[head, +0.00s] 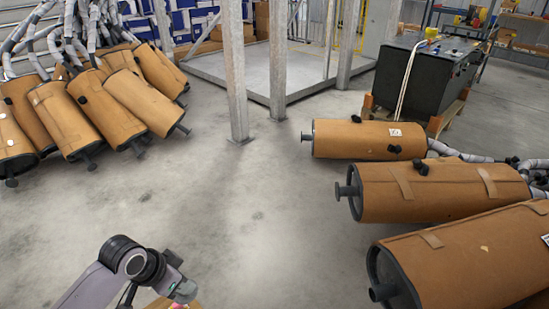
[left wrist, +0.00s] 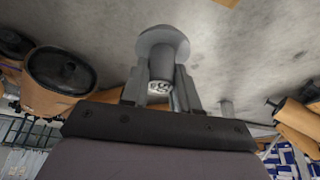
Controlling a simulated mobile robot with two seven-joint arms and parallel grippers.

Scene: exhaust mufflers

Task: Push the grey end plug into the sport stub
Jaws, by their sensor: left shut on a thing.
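A grey end plug (left wrist: 163,44) with a wide round head and a narrower shank shows in the left wrist view. My left gripper (left wrist: 160,88) is shut on its shank, and the head points away from the palm. In the head view my left arm comes in at the bottom left, over bare floor; the plug cannot be made out there. Several wrapped mufflers have end stubs, among them the near right stub (head: 383,292), the middle right stub (head: 346,190) and the far right stub (head: 306,137). I cannot tell which is the sport stub. My right gripper is not in view.
Brown-wrapped mufflers lie at right, including the middle one (head: 440,191), and a group lies at left (head: 140,98). A metal post (head: 234,75) and a dark cabinet (head: 425,75) stand farther back. The concrete floor (head: 230,200) between the groups is clear.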

